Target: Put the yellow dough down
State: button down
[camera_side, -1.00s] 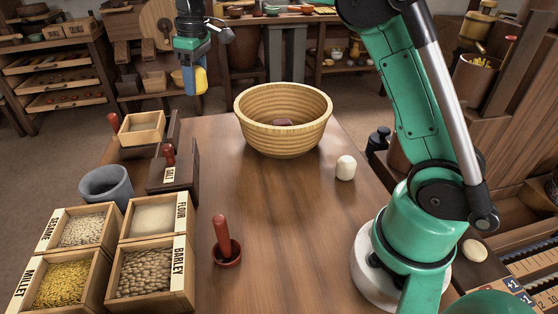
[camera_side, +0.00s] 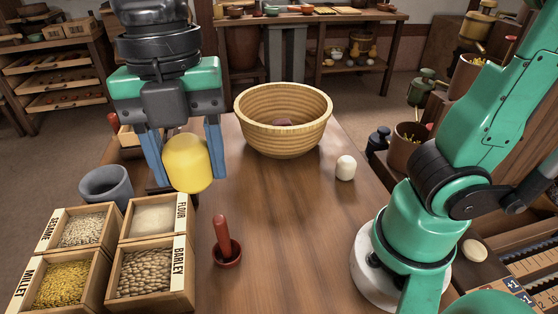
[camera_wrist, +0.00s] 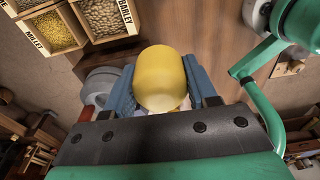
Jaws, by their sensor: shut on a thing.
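The yellow dough (camera_side: 187,160) is a smooth rounded lump between the two blue fingers of my gripper (camera_side: 188,176). My gripper is shut on it and holds it over the left part of the wooden table (camera_side: 290,220), to the left of the woven basket. It is nearer the side camera than the basket. The dough also shows in the wrist view (camera_wrist: 160,75), with a finger on each side. I cannot tell the exact gap below it.
The woven basket (camera_side: 250,125) holds a dark reddish lump. A white lump (camera_side: 345,168) stands right of it. A red-handled tool (camera_side: 223,240) stands at the front, near boxes of grain (camera_side: 145,275) and a grey bowl (camera_side: 105,185). The table's middle is bare.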

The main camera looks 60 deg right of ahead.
jog(key=s+f+n, duration=0.2)
jog(key=s+n, duration=0.3)
jog(key=s, duration=0.1)
jog(key=n, duration=0.1)
send_near(262, 305)
jog(key=shift+g, duration=0.3)
jog(key=f, duration=0.2)
jog(key=s+a+f, duration=0.1)
jog(key=f, duration=0.3)
jog(key=shift+s+a+f, duration=0.3)
jog(key=shift+a+f, duration=0.05)
jog(key=shift+c, duration=1.3)
grip_release()
